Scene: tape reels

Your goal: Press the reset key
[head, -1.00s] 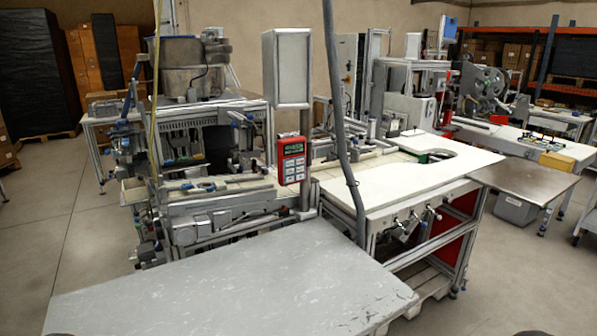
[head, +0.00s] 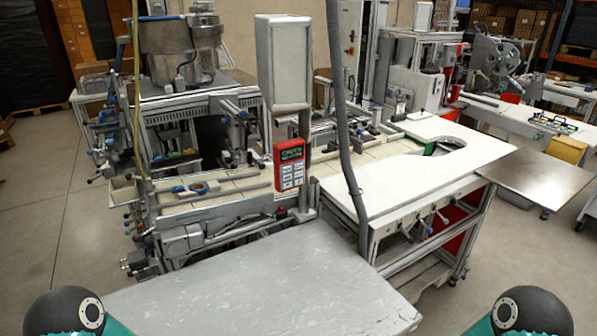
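A red handheld-style control unit (head: 290,165) with a small dark display at its top and several pale keys below is mounted upright on a post at the machine's front, under a grey box. The keys (head: 292,177) are too small to read, so I cannot tell which is the reset key. Neither gripper is in view. Only rounded dark and teal parts of my own arms show at the bottom left and bottom right corners, far from the control unit.
A grey worktop (head: 265,275) lies in front of the control unit and is bare. A grey hose (head: 346,150) hangs just right of the unit. A white table (head: 410,175) stands to the right. Machine parts (head: 205,185) crowd the left.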

